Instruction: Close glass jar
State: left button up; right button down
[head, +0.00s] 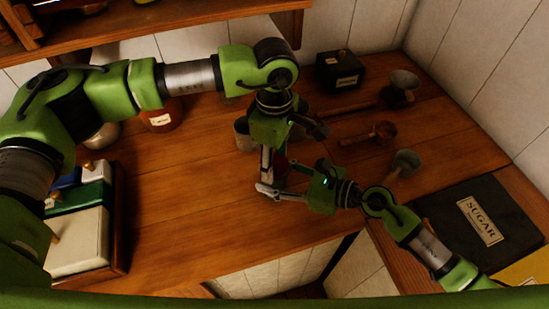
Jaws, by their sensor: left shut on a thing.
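My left gripper (279,158) reaches down from above at the middle of the wooden counter. It is shut on a small, dark reddish thing (281,168), which looks like part of the glass jar. Its fingers and my other gripper hide most of that thing, so I cannot make out its lid or rim. My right gripper (277,184) comes in from the lower right, with its fingers pointing left, close to the same thing. I cannot tell whether its fingers touch it.
A grey container (242,136) stands just left of my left gripper. A labelled reddish jar (160,118) is further left, and a tray of boxes (118,225) at the far left. A black box (340,70), wooden scoops (383,131) and a black sugar box (455,210) are to the right.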

pick_arm(q)
jog(key=m, duration=0.3)
jog(key=o, duration=1.2)
jog(key=shift+r, duration=0.1)
jog(key=shift+r, duration=2.2)
jog(key=shift+c, duration=0.4)
